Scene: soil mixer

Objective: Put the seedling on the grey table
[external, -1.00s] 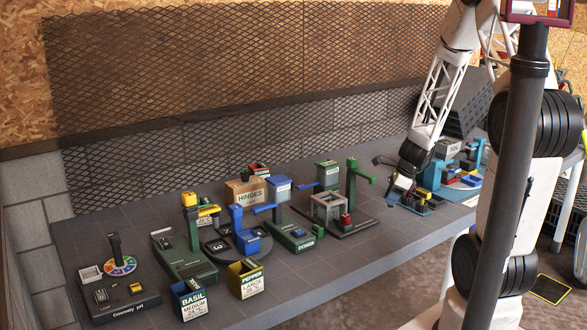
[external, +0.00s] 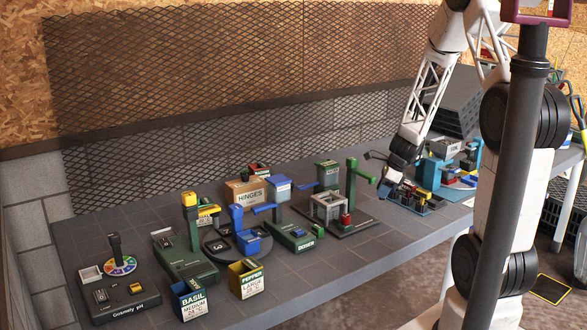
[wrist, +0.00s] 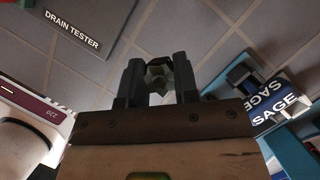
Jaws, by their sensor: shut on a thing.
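My gripper (wrist: 157,78) is shut on a small pale green, faceted thing (wrist: 158,80), which looks like the seedling, though its shape is mostly hidden by the fingers. In the external view my gripper (external: 391,187) is low over the right part of the grey table (external: 330,258), beside the blue station; the held thing is too small to make out there. The wrist view shows grey table tiles (wrist: 215,52) beyond the fingertips. I cannot tell whether the seedling touches the table.
A blue box labelled SAGE (wrist: 275,102) is right of the fingers. A dark DRAIN TESTER plate (wrist: 75,30) is at upper left. The blue station (external: 430,172) and a green stand (external: 351,185) flank my gripper.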

